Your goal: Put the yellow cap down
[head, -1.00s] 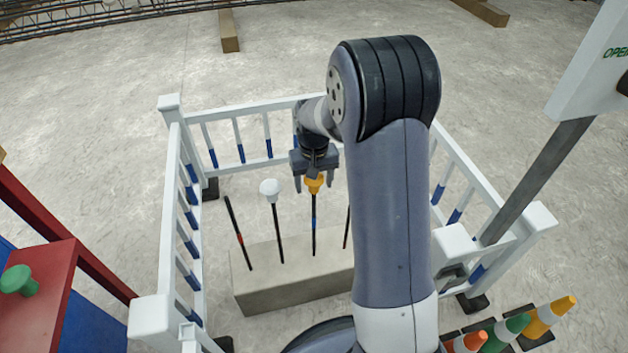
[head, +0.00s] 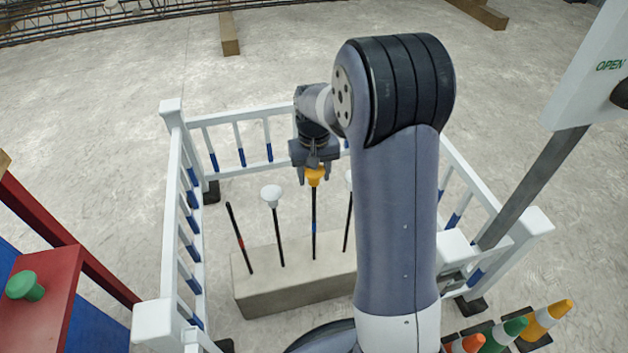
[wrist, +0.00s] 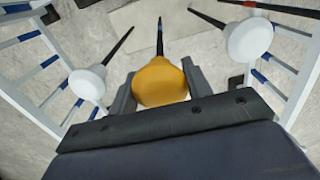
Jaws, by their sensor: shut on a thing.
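The yellow cap (head: 315,175) is between the fingers of my gripper (head: 314,177), which is shut on it. It sits at the top end of a dark rod with a blue band (head: 314,220) standing in a concrete block (head: 290,292). I cannot tell whether the cap still sits over the rod's tip or is just above it. In the wrist view the yellow cap (wrist: 160,82) fills the gap between the fingers, with the blue-banded rod (wrist: 160,38) beyond it.
White-capped rods flank it, with white caps left (head: 272,193) and right (head: 349,178). A bare red-banded rod (head: 239,238) stands farther left. A white railing (head: 173,220) surrounds the block. Cones (head: 512,330) stand at lower right; a red box with a green knob (head: 26,285) is at left.

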